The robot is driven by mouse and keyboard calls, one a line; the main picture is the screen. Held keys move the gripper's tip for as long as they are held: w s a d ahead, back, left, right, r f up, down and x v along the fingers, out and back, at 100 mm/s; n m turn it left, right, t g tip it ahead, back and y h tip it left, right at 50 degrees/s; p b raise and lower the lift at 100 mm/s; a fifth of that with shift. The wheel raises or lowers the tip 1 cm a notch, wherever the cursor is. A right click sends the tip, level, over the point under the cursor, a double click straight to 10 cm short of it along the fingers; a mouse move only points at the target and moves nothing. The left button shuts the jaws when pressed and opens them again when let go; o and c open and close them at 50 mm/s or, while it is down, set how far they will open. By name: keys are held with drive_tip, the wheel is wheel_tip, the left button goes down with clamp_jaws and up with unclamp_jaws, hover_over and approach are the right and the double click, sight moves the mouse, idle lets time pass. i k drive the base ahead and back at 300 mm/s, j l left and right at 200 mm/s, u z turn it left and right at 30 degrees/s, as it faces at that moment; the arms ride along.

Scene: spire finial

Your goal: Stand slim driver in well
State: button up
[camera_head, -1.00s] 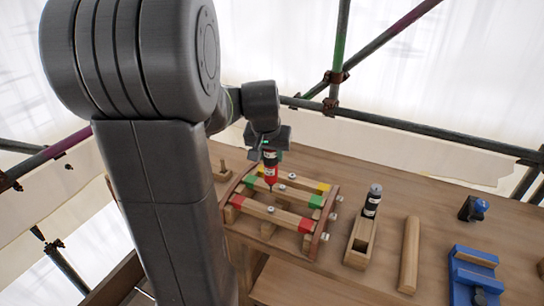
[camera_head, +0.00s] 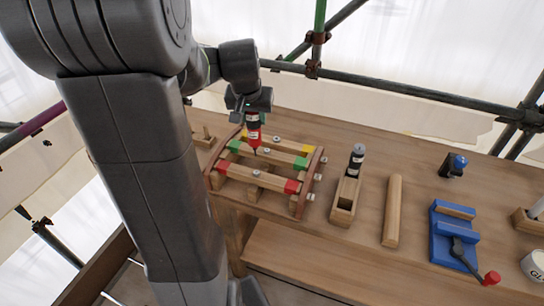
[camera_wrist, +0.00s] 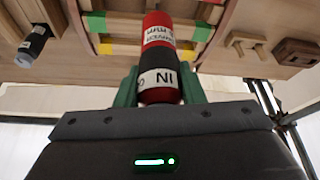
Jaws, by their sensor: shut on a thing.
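My gripper (camera_head: 252,108) is shut on a slim red driver with a black band (camera_head: 253,137). The driver hangs upright, tip down, over the wooden rack (camera_head: 228,191) with coloured bar ends. Whether its tip touches the rack cannot be told. In the wrist view the driver's red and black labelled body (camera_wrist: 158,50) stands between the green fingers (camera_wrist: 158,88). A black driver with a grey cap (camera_head: 356,161) stands at the far end of a slotted wooden block (camera_head: 343,203), right of the rack. I cannot tell which opening is the well.
A wooden rod (camera_head: 392,210), a blue vise (camera_head: 452,238) with a red-knobbed handle and a blue-capped dark item (camera_head: 453,165) lie to the right on the bench (camera_head: 330,262). A small wooden peg stand (camera_head: 203,138) is left of the rack. Scaffold poles run behind.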

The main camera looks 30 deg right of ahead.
sight(341, 218)
drive_tip(key=k+l, duration=0.35)
drive_tip(key=l, duration=0.15)
drive_tip(key=k+l, duration=0.35)
drive_tip(key=l, duration=0.1)
